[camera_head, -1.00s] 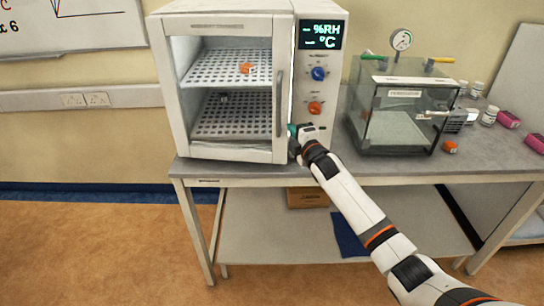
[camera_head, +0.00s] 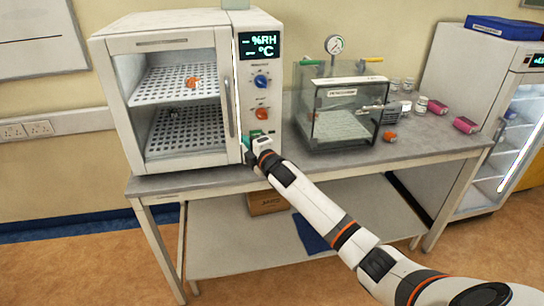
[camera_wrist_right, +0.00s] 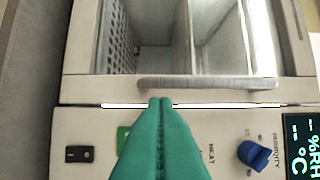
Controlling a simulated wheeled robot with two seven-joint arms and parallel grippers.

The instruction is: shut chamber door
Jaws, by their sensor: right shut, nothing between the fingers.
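The white chamber (camera_head: 185,20) stands at the left of the bench. Its framed glass door (camera_head: 222,60) lies almost flush with the front, with a thin bright line along its handle side; I cannot tell whether it is fully closed. The upright handle (camera_head: 228,95) is on the door's right side, and also shows in the wrist view (camera_wrist_right: 205,83). My right gripper (camera_head: 247,140) is shut and empty at the door's lower right edge. In the wrist view its green fingertips (camera_wrist_right: 160,101) are together over the bright line; contact is unclear. My left gripper is out of view.
Two perforated shelves inside hold an orange item (camera_head: 194,82) and a small dark item. The control panel (camera_head: 262,105) is right of the door. A fridge (camera_head: 450,60) is at far right.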

